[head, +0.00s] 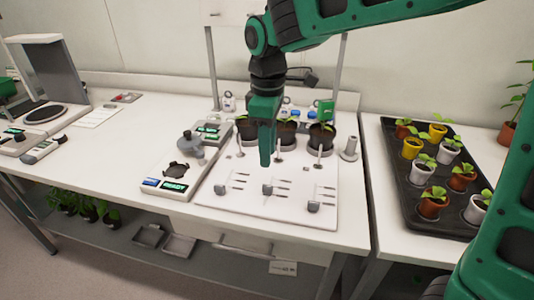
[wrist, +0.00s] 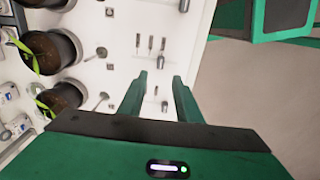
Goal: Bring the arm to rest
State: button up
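My green arm reaches in from the upper right in the head view, and my gripper (head: 265,162) points down above the white board (head: 225,205) on the bench. In the wrist view my gripper (wrist: 159,82) shows two green fingers standing apart, with nothing between them. The board with its small metal tools lies beyond the fingertips. The fingers appear clear of the board, though the exact height is hard to tell.
Dark pots with seedlings (head: 321,135) stand behind my gripper. A device reading READY (head: 176,186) is to the left. A black tray (head: 390,160) of small coloured pots is on the right. A grey post (head: 349,148) stands by the board's right back corner.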

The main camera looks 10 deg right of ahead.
jog(key=s+d+m, duration=0.3)
jog(key=d+m, duration=0.2)
jog(key=d, duration=0.6)
jog(key=s+d+m, duration=0.3)
jog(key=d+m, duration=0.1)
jog(key=d, duration=0.7)
jog(key=s+d+f+m, duration=0.2)
jog(key=s+d+m, duration=0.3)
jog(key=s, duration=0.4)
jog(key=s+d+f+m, duration=0.3)
jog(key=s+d+m, duration=0.3)
jog(key=s, duration=0.3)
jog(key=shift+d, duration=0.7)
